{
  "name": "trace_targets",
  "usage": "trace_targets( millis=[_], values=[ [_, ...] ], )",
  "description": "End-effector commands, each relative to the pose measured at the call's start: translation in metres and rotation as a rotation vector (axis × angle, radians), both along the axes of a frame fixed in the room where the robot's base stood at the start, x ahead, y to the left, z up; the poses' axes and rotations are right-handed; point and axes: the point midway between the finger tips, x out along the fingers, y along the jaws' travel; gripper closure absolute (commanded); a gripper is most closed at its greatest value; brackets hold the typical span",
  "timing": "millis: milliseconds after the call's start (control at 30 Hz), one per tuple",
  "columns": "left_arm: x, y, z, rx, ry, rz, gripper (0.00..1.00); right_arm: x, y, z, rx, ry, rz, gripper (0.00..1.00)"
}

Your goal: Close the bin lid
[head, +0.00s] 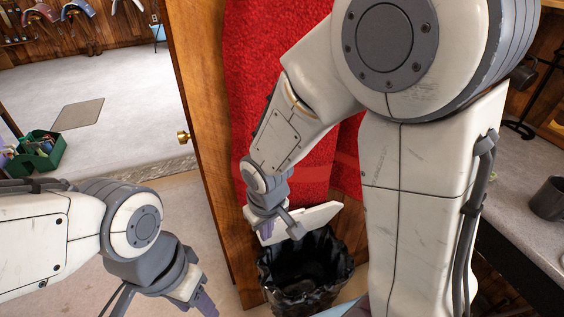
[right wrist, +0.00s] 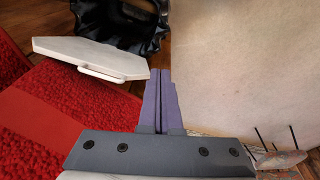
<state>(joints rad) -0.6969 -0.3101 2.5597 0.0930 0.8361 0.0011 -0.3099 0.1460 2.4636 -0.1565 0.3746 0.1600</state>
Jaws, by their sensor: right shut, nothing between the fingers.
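The bin (head: 300,288) stands on the floor, lined with a black bag; the bag also shows at the top of the right wrist view (right wrist: 118,28). Its white lid (head: 318,216) is open, and I see into the bin. In the right wrist view the lid (right wrist: 75,50) shows a small handle. My right gripper (head: 266,232) is at the lid's left end in the head view. Its purple fingers (right wrist: 160,72) are shut and empty, close to the lid's edge; contact is unclear. My left gripper (head: 209,307) is at the bottom, partly cut off and away from the bin.
A red textile (head: 260,90) hangs behind the bin, beside a wooden door (head: 195,75) with a brass knob. A counter with a dark mug (head: 549,198) is at the right. A green caddy (head: 38,152) stands on the floor at the left.

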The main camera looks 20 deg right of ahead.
Motion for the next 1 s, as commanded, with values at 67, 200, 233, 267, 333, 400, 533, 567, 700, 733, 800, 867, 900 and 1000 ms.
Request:
trace_targets(
  millis=[67, 200, 233, 267, 333, 400, 533, 567, 700, 733, 800, 867, 900, 1000],
  values=[
    [0.0, 0.0, 0.052, 0.0, 0.0, 0.0, 0.5, 0.018, -0.018, 0.032, -0.002, -0.009, -0.054, 1.0],
    [0.0, 0.0, 0.102, 0.0, 0.0, 0.001, 0.5, 0.043, -0.047, 0.051, 0.013, -0.036, -0.136, 1.0],
    [0.0, 0.0, 0.111, 0.0, 0.0, 0.001, 0.5, 0.046, -0.052, 0.054, 0.017, -0.041, -0.149, 1.0],
    [0.0, 0.0, 0.12, 0.0, 0.0, 0.001, 0.5, 0.05, -0.058, 0.056, 0.021, -0.045, -0.163, 1.0],
    [0.0, 0.0, 0.137, 0.0, 0.0, 0.001, 0.5, 0.056, -0.069, 0.061, 0.034, -0.054, -0.193, 1.0],
    [0.0, 0.0, 0.151, 0.0, 0.0, 0.001, 0.5, 0.061, -0.078, 0.063, 0.046, -0.063, -0.216, 1.0],
    [0.0, 0.0, 0.164, 0.0, 0.0, 0.002, 0.5, 0.066, -0.088, 0.064, 0.062, -0.073, -0.243, 1.0],
    [0.0, 0.0, 0.165, 0.0, 0.0, 0.002, 0.5, 0.066, -0.09, 0.063, 0.064, -0.074, -0.246, 1.0],
    [0.0, 0.0, 0.159, 0.001, 0.001, 0.002, 0.5, 0.069, -0.092, 0.051, 0.069, -0.078, -0.253, 1.0],
    [0.0, 0.0, 0.155, 0.001, 0.001, 0.002, 0.5, 0.07, -0.092, 0.047, 0.069, -0.078, -0.253, 1.0],
    [0.0, 0.0, 0.145, 0.001, 0.001, 0.001, 0.5, 0.073, -0.091, 0.035, 0.069, -0.077, -0.255, 1.0],
    [0.0, 0.0, 0.137, 0.001, 0.001, 0.001, 0.5, 0.075, -0.091, 0.023, 0.069, -0.077, -0.253, 1.0],
    [0.0, 0.0, 0.133, 0.001, 0.001, 0.001, 0.5, 0.077, -0.091, 0.016, 0.069, -0.077, -0.255, 1.0],
    [0.0, 0.0, 0.123, 0.001, 0.001, 0.0, 0.5, 0.081, -0.091, -0.001, 0.069, -0.077, -0.254, 1.0]
  ],
)
